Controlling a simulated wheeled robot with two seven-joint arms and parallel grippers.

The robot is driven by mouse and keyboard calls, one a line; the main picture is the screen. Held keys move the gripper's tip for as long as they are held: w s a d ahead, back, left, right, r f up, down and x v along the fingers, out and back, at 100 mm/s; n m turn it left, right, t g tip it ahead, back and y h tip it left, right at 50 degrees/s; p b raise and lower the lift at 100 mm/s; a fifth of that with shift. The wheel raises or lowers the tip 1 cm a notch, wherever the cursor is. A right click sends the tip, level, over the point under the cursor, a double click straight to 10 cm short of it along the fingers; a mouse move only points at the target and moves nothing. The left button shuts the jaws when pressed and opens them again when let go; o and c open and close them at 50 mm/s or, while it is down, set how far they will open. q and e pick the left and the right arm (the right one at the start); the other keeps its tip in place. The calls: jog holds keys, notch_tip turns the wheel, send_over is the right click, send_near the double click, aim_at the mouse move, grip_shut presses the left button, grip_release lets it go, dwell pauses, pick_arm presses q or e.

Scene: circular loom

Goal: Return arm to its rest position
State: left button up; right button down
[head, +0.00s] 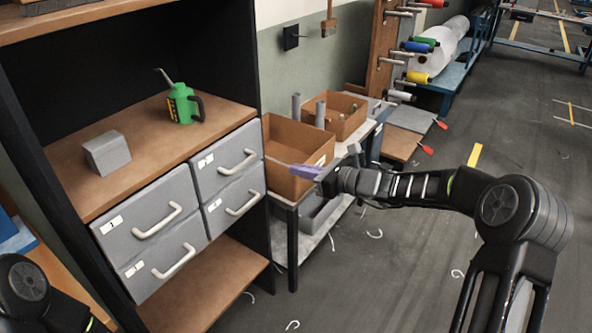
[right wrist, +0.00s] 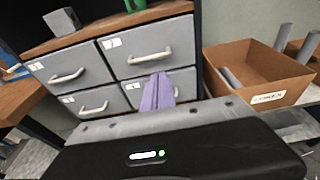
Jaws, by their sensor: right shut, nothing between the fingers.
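My right arm comes in from the right in the head view. Its gripper (head: 304,170), with purple fingers, is in front of the open cardboard box beside the drawer cabinet. The right wrist view shows the purple fingers (right wrist: 157,92) shut together and empty, with the grey drawers (right wrist: 150,45) behind them. My left arm (head: 30,290) shows only in part at the lower left of the head view, and its gripper is out of view.
The grey drawers (head: 150,226) are closed in a wooden shelf unit. A green oil can (head: 183,106) and a grey block (head: 107,153) stand on the shelf above. Cardboard boxes (head: 284,141) sit on a side table. White hooks lie on the floor.

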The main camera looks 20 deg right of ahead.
jog(key=s+a+f+n+g+h, duration=0.1)
jog(key=s+f+n+g+h, duration=0.1)
jog(key=s+f+n, duration=0.5)
jog(key=s+f+n+g+h, duration=0.25)
jog(key=s+f, duration=0.25)
jog(key=f, duration=0.7)
jog(key=s+a+f+n+g+h, duration=0.1)
jog(key=s+f+n+g+h, duration=0.2)
jog(key=s+f, duration=0.45)
jog(key=s+a+f+n+g, duration=0.1)
jog(key=s+a+f+n, duration=0.2)
jog(key=s, duration=0.4)
jog(key=s+a+f+n+g+y, duration=0.1)
jog(key=s+a+f+n, duration=0.2)
jog(key=s+n, duration=0.3)
jog(key=s+a+f+n+g, duration=0.1)
jog(key=s+a+f+n, duration=0.2)
jog(key=s, duration=0.6)
jog(key=shift+s+a+f+n+g, duration=0.15)
jog(key=shift+a+f+n+g, duration=0.2)
jog(key=shift+a+n, duration=0.6)
